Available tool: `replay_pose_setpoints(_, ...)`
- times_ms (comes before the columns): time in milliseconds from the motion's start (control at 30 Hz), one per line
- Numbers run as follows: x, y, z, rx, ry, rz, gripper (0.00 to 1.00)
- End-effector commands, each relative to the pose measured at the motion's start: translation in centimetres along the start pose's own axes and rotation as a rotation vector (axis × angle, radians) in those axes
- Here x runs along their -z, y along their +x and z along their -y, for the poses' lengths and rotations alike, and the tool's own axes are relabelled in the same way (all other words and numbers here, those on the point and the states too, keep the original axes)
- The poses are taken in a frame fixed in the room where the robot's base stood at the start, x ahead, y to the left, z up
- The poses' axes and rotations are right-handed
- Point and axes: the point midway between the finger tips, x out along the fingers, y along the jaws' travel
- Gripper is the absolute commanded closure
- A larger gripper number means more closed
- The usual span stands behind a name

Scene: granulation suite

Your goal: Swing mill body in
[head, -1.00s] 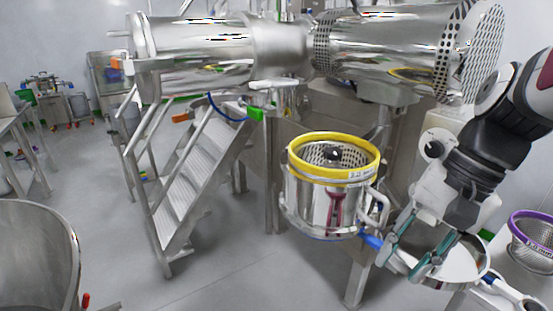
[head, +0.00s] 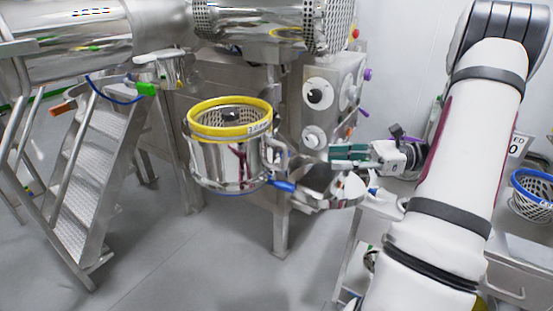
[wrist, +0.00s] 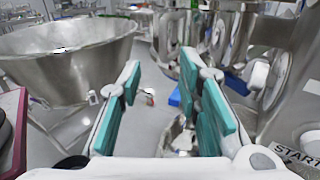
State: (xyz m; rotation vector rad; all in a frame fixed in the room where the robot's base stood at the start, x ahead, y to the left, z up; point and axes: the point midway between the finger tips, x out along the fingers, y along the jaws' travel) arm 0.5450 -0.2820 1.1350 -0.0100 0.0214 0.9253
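The mill body (head: 222,158) is a shiny steel cylinder with a yellow ring (head: 230,117) on its rim and a perforated screen inside. It hangs upright beside the steel frame, out to the left of the machine's dial panel. A steel bar handle (head: 277,154) and a blue lever (head: 282,186) stick out at its right side. My gripper (head: 335,158) has teal finger pads and points left toward the handle, with a gap visible between them. In the wrist view the fingers (wrist: 165,100) are apart with nothing between the pads.
Steel steps (head: 90,165) stand at the left. The dial panel (head: 330,98) is behind my gripper. A blue-rimmed basket (head: 535,194) sits on a bench at the right. A large steel bowl (wrist: 65,62) fills the wrist view's left. Floor at the front is clear.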

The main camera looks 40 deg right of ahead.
Motion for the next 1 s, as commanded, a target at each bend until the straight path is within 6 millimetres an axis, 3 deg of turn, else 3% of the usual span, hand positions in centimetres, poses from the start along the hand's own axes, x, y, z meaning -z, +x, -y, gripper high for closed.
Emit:
replay_pose_setpoints(100,0.2,-0.7,0.3,0.023,0.013,0.025,0.69)
replay_pose_setpoints(267,0.1,0.9,0.3,0.023,0.013,0.027,0.69)
replay_pose_setpoints(700,-0.1,9.2,0.4,0.02,0.013,0.025,0.69)
replay_pose_setpoints(1000,-0.1,12.6,0.5,0.022,0.011,0.024,0.69)
